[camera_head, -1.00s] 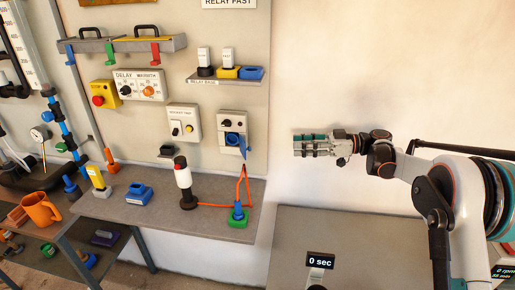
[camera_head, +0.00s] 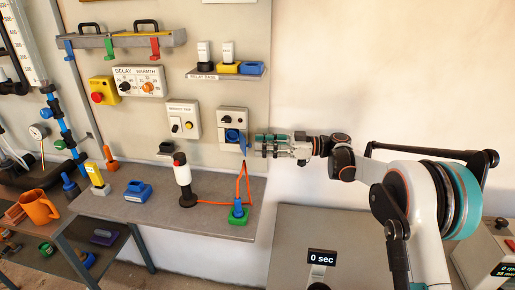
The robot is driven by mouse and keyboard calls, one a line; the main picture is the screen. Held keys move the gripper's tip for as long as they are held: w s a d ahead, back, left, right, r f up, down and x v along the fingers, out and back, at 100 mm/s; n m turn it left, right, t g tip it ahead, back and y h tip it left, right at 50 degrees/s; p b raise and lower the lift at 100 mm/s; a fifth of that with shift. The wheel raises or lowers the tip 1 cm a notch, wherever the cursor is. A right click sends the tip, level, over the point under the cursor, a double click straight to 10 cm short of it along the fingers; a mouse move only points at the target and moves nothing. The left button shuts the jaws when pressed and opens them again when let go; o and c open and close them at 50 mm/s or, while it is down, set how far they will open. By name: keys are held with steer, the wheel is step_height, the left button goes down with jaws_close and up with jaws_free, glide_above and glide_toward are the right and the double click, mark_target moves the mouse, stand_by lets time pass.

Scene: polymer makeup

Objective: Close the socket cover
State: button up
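The socket (camera_head: 224,116) is a white box on the grey wall panel, with a round black part at its upper left. Its blue cover (camera_head: 243,142) juts out from the lower right of the box, so it looks open, with blue also showing on the box face. My gripper (camera_head: 258,145) points left, with teal-edged fingers just to the right of the cover. Its tips look very close to the cover's edge; I cannot tell whether they touch it. The finger gap is too small to read.
The relay shelf (camera_head: 225,77) is above the socket. A grey box with a "0 sec" display (camera_head: 322,257) is lower right.

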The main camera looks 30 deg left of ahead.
steer(key=shift+x, duration=1.05)
jaws_close()
